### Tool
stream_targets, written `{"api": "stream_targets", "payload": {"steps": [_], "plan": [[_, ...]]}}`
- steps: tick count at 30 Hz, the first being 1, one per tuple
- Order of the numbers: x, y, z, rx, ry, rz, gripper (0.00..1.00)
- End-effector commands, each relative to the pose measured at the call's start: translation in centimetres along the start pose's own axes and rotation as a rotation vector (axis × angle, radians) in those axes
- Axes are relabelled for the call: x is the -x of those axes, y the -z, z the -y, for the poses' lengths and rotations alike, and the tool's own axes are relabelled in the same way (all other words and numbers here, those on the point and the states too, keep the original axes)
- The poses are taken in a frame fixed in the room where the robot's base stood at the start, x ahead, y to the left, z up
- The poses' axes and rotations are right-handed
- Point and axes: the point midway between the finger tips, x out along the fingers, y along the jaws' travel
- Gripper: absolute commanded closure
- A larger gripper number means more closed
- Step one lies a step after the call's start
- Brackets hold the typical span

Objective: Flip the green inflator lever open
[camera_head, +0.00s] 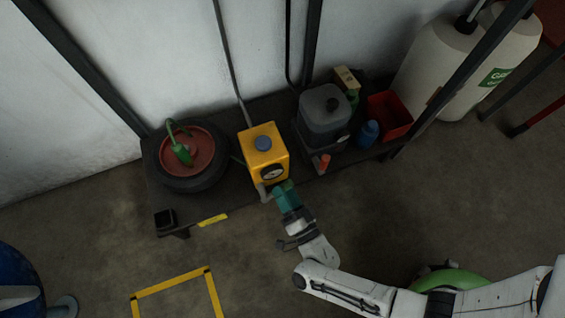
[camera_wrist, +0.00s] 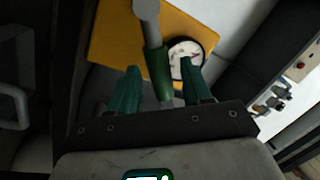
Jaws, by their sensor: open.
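The yellow inflator box (camera_head: 262,146) stands on the dark low shelf. It has a grey cap on top and a round dial (camera_head: 272,173) on its front. My gripper (camera_head: 283,190), with teal fingers, is at the box's lower front, just below the dial. In the wrist view, the lever's green grip (camera_wrist: 158,72) lies between my two open fingers, beside the white dial (camera_wrist: 186,60). Its grey arm (camera_wrist: 147,22) runs up across the yellow face. Whether a finger touches the grip I cannot tell. In the head view my fingers partly cover the lever.
A tyre with a red hub (camera_head: 200,155) and green-handled hose lies left on the shelf. A grey canister (camera_head: 324,115), small blue bottle (camera_head: 368,134) and red bin (camera_head: 392,112) stand right. Dark frame posts rise behind and at right. Floor in front is mostly clear.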

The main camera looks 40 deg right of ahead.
Motion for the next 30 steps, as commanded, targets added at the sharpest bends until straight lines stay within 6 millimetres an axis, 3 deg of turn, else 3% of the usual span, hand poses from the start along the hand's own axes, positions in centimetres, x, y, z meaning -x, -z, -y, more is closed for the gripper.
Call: {"api": "stream_targets", "payload": {"steps": [6, 13, 26, 30], "plan": [[4.5, 0.0, 0.0, 0.002, -0.002, 0.003, 0.51], [7.8, 0.0, -0.1, 0.001, -0.002, 0.001, 0.51], [8.9, 0.0, 0.0, 0.000, 0.000, 0.001, 0.51], [8.7, 0.1, -0.4, -0.021, 0.004, -0.006, 0.65]]}}
